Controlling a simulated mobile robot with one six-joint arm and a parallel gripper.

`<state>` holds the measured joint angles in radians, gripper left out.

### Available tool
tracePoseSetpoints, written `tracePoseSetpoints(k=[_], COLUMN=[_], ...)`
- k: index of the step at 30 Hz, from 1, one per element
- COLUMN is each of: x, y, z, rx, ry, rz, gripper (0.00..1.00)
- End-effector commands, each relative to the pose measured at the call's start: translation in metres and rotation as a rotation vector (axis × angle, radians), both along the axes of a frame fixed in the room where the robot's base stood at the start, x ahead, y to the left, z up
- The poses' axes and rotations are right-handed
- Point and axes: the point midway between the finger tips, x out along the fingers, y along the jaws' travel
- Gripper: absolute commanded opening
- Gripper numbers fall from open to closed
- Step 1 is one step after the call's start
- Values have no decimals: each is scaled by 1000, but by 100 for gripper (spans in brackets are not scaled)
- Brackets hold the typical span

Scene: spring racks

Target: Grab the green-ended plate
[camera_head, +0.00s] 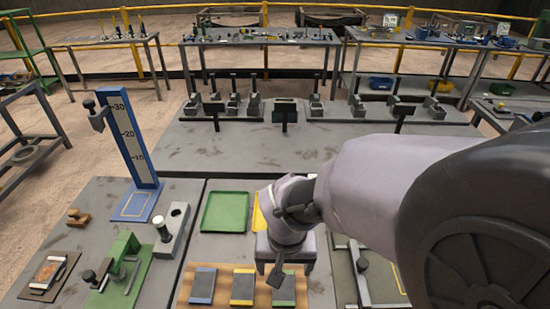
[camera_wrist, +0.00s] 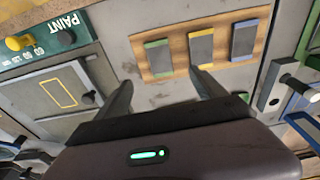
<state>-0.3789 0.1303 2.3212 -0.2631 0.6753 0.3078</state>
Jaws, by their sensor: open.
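The green-ended plate is a dark grey plate with green ends, lying flat on a wooden board (camera_head: 222,270). It is the rightmost of three plates in the head view (camera_head: 286,291), partly behind my gripper (camera_head: 277,275). In the wrist view it is the leftmost plate (camera_wrist: 158,58). My gripper (camera_wrist: 161,78) is open and empty, with the green-ended plate showing beyond the gap between its fingers. I see no contact. The yellow-ended plate (camera_head: 243,287) lies in the middle and the blue-ended plate (camera_head: 202,286) on the far side of it.
A green tray (camera_head: 225,212) lies behind the board, with a yellow tray (camera_head: 259,217) beside it, partly hidden by my arm. A blue height gauge (camera_head: 130,140) stands upright to the left. A green fixture (camera_head: 122,262) stands left of the board.

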Motion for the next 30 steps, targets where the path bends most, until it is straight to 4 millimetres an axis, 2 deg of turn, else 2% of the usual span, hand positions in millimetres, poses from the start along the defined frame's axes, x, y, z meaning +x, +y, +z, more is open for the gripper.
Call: tracePoseSetpoints(k=[1, 3, 6, 9, 14, 21, 27, 28, 30], x=[1, 4, 7, 10, 13, 24, 25, 25, 25], y=[-1, -1, -1, -1, -1, -3, -3, -3, -3], z=[-25, -48, -75, -91, -103, -147, -147, -147, -147], rx=[-2, -2, -1, 0, 1, 1, 1, 1, 1], ry=[4, 5, 4, 1, 0, 2, -1, -1, -1], rz=[-1, -1, -3, -2, -4, -4, -3, -3, -3], gripper=[80, 80, 80, 80, 80, 80, 80, 78, 64])
